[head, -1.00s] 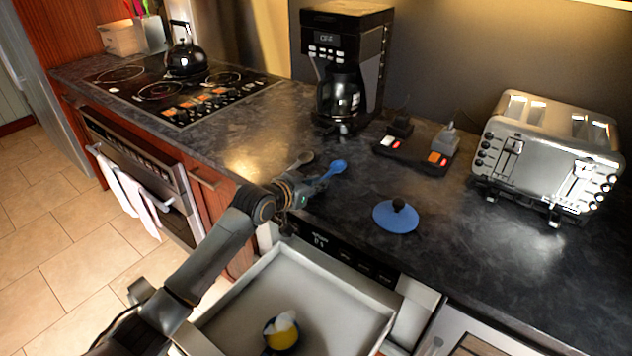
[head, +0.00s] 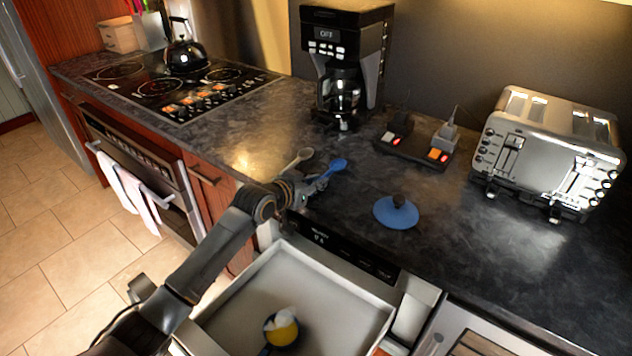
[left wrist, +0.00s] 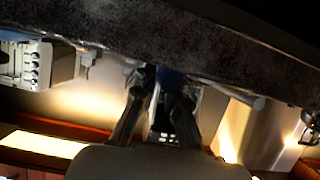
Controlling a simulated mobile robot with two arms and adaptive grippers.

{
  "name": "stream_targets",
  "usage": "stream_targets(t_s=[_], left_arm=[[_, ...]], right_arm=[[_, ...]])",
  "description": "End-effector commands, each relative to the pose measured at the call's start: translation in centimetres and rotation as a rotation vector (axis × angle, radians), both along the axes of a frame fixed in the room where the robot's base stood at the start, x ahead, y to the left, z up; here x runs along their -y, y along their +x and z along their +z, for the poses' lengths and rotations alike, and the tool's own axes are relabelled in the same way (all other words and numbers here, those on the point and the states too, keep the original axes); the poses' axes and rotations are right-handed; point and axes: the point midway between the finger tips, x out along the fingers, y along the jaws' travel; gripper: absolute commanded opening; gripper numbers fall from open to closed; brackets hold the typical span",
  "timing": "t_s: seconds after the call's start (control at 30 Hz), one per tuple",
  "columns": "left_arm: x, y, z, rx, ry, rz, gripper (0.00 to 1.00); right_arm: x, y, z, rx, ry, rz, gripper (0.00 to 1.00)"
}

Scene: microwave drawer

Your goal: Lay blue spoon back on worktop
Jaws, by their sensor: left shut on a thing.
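The blue spoon (head: 338,165) shows at the front part of the dark worktop (head: 460,240), left of a blue lid. My left gripper (head: 314,184) is shut on the spoon's handle, low over the worktop edge. I cannot tell whether the spoon touches the surface. In the left wrist view, which is upside down, a blue piece of the spoon (left wrist: 172,75) shows between the fingers (left wrist: 165,90), close to the worktop. The rest of the spoon is hidden there. My right gripper is out of view.
A pale spoon (head: 303,155) lies just left of the blue one. Coffee maker (head: 345,60), switch block (head: 415,150) and toaster (head: 545,150) stand behind.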

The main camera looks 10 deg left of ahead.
Motion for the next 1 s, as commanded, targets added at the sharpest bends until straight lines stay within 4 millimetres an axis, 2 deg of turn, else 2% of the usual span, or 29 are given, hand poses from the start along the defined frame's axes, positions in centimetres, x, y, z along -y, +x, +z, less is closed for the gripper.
stream_targets(t_s=[0.27,0.3,0.4,0.8,1.0], left_arm=[[0.0,-0.1,-0.4,-0.008,0.003,-0.001,0.0],[0.0,-0.1,-0.5,-0.008,0.003,-0.001,0.18],[0.0,-0.1,-0.5,-0.01,0.003,-0.001,0.39],[-0.1,-0.3,-0.7,-0.013,0.004,-0.001,0.39],[-0.8,-2.1,0.1,-0.012,0.005,0.0,0.39]], right_arm=[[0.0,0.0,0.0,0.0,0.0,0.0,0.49],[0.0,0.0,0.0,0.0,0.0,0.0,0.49],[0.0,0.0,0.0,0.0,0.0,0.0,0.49],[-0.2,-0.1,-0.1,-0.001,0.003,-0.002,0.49],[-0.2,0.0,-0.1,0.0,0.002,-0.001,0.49]])
